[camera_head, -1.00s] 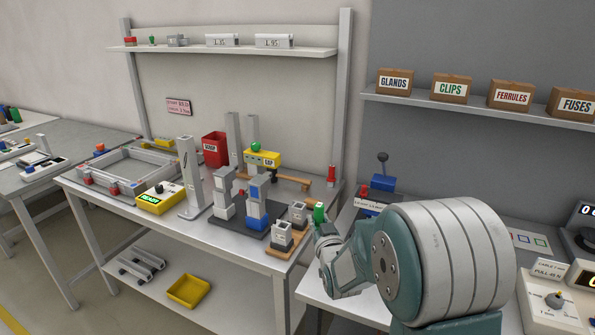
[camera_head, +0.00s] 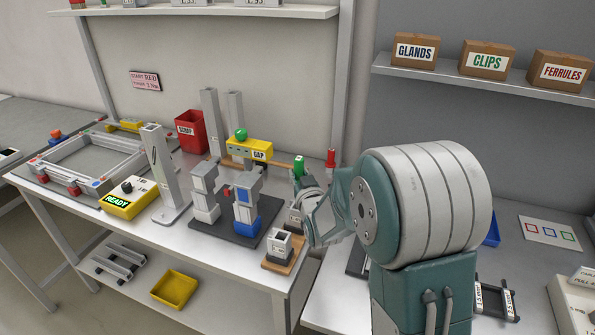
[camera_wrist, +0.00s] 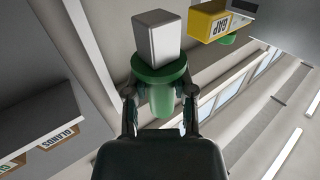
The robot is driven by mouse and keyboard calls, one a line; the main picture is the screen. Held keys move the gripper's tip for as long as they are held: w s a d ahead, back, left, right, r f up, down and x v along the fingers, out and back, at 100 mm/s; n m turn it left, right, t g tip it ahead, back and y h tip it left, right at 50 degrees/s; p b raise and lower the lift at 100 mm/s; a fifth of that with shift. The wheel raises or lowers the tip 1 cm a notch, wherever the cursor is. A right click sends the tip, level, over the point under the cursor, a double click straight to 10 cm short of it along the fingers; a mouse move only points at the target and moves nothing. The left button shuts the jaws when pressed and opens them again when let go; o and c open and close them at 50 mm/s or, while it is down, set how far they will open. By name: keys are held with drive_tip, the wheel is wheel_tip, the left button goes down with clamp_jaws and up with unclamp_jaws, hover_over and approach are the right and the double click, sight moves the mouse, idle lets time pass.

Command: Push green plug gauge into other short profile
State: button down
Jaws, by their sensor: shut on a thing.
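The green plug gauge (camera_head: 299,166) is held in my gripper (camera_head: 304,188). In the wrist view the gauge (camera_wrist: 160,95) has a green handle and collar between my two fingers (camera_wrist: 158,108), with a square silver block pointing away. Two short grey profiles with square openings stand on a wooden base at the bench's front right corner. The front profile (camera_head: 282,243) is in clear view with its opening upward. The rear profile (camera_head: 293,215) is partly hidden by my gripper. The gauge appears above the rear profile; I cannot tell whether they touch.
The dark fixture (camera_head: 240,233) with two upright clamped posts stands left of the profiles. A yellow GAP block (camera_head: 250,150) is behind it, near a red scrap bin (camera_head: 190,132). A red-topped plug (camera_head: 331,158) stands behind my gripper.

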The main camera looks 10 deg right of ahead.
drive_tip(key=shift+a, duration=0.25)
drive_tip(key=shift+f, duration=0.25)
drive_tip(key=shift+d+f, duration=0.2)
drive_tip(key=shift+f, duration=0.9)
drive_tip(key=shift+a+f, duration=0.1)
drive_tip(key=shift+f, duration=1)
drive_tip(key=shift+f, duration=1.95)
idle(1.7)
drive_tip(key=shift+c, duration=1.9)
unclamp_jaws()
drive_tip(key=shift+s, duration=0.1)
drive_tip(key=s, duration=1.1)
drive_tip(key=shift+s+d, duration=0.25)
drive_tip(key=shift+s, duration=0.15)
